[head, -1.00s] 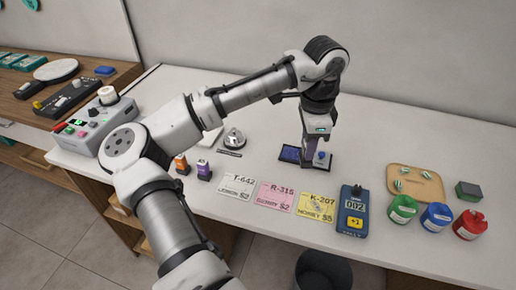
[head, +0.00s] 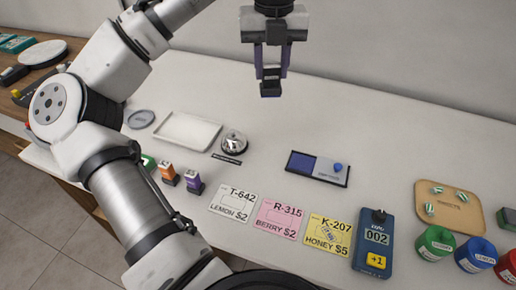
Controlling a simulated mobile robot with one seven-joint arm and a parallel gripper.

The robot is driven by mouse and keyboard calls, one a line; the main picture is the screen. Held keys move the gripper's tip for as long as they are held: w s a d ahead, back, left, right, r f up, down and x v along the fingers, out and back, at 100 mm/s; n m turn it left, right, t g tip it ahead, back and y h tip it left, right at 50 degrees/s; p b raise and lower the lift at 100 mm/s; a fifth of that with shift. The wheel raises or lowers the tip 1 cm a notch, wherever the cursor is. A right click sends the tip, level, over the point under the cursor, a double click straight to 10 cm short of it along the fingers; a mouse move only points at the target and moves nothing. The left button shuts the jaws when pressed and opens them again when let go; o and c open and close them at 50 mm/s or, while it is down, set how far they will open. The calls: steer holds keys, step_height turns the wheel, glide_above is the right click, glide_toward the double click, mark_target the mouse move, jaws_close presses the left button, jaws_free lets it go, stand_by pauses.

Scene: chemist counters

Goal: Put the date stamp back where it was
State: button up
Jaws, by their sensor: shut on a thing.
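The stamp hangs roughly upright, clear of the counter. Below and to the right, a dark-rimmed tray (head: 318,182) lies on the counter. Its left part is a dark blue pad (head: 301,164); its right part is a paler panel with small lettering I cannot read. A small blue knob-like piece (head: 337,168) sits on that panel.
A bell (head: 233,143), a white tray (head: 187,130), a blue counter device (head: 376,241), a wooden board (head: 449,207) and several coloured jars share the white counter.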

mark_target(269, 96)
steer(key=shift+a+m, duration=0.1)
steer(key=shift+m, duration=0.2)
step_height(269, 96, down, 20)
steer(key=shift+r+p, duration=0.2)
steer(key=shift+p, duration=0.3)
steer(key=shift+f, duration=0.2)
steer(key=o, duration=0.8)
steer(key=shift+r, duration=0.2)
step_height(269, 96, up, 12)
steer(key=shift+r+b, duration=0.1)
steer(key=shift+b, duration=0.7)
